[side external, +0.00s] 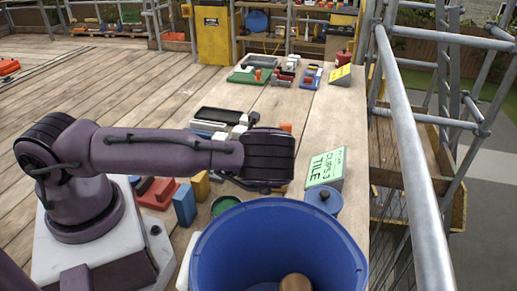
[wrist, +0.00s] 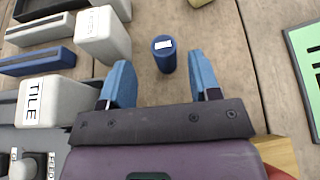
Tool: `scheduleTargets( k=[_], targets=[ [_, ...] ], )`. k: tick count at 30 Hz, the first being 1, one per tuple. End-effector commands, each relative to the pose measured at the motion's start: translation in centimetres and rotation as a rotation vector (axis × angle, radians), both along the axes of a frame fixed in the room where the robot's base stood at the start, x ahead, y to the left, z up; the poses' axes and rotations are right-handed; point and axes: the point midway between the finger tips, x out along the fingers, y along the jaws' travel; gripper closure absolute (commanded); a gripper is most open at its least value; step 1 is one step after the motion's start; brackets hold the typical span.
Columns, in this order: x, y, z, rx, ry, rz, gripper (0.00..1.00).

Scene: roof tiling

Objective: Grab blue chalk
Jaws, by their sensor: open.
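A small dark blue cylinder (wrist: 164,55) with a white label on its end is in the upper middle of the wrist view; it looks like the blue chalk, but I cannot read its label. My gripper (wrist: 160,76) is open, with its two blue fingers apart on either side of the cylinder's lower end. I see bare table between the cylinder and each finger, and nothing is held. In the side external view, my wrist hides the fingers, and I cannot make out the cylinder there.
Grey and white blocks, one marked TILE (wrist: 46,102), crowd the left of the wrist view. A green sign (side external: 326,168) stands to the right. A big blue bucket (side external: 230,245) is in front. Bare planks lie around the cylinder.

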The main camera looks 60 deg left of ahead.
Motion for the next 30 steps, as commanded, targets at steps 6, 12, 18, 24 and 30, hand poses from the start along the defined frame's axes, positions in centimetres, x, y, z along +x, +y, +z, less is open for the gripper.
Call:
scheduleTargets(
  k=[6,12,18,24,30],
  targets=[
    [1.0,0.3,-0.4,0.049,-0.003,-0.054,0.43],
    [2.7,2.0,-1.3,0.046,-0.005,-0.052,0.43],
    [3.9,3.0,-2.0,0.046,-0.004,-0.052,0.43],
    [4.0,3.1,-2.1,0.046,-0.003,-0.051,0.43],
    [4.0,3.1,-2.1,0.046,-0.004,-0.052,0.68]
  ],
)
